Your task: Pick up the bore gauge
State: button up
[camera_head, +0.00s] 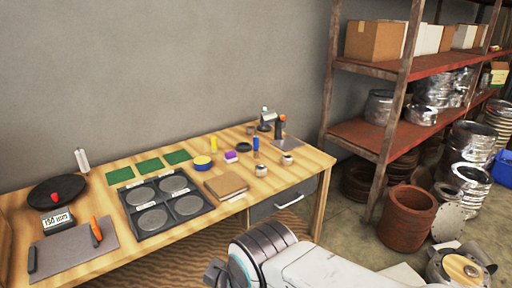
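A wooden workbench (285,205) stands against the grey wall. No item on it is clearly recognisable as the bore gauge. At its left end lies a grey mat (75,251), with an orange-handled tool (96,229) and a dark slim tool (31,260) on it. Behind the mat is a small white digital readout (57,220), beside a black round dish (45,198) holding a red piece. My white and grey arm shows at the bottom, in front of the bench; my gripper's fingertips are not visible.
A black tray (133,228) with several round metal plates lies mid-bench, near green pads and a brown block (226,185). Small colourful cylinders and a dark instrument (270,121) stand farther right. A rusty shelf (430,66) with boxes and metal parts stands right; rusty drums (408,219) crowd the floor.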

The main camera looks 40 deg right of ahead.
aim_at(255, 139)
jog(key=i+l, duration=0.25)
jog(key=l, duration=0.15)
jog(key=i+l, duration=0.25)
jog(key=l, duration=0.15)
jog(key=i+l, duration=0.25)
jog(key=l, duration=0.2)
jog(key=i+l, duration=0.2)
jog(key=l, duration=0.2)
jog(key=i+l, duration=0.25)
jog(key=l, duration=0.15)
jog(key=i+l, duration=0.25)
jog(key=l, duration=0.15)
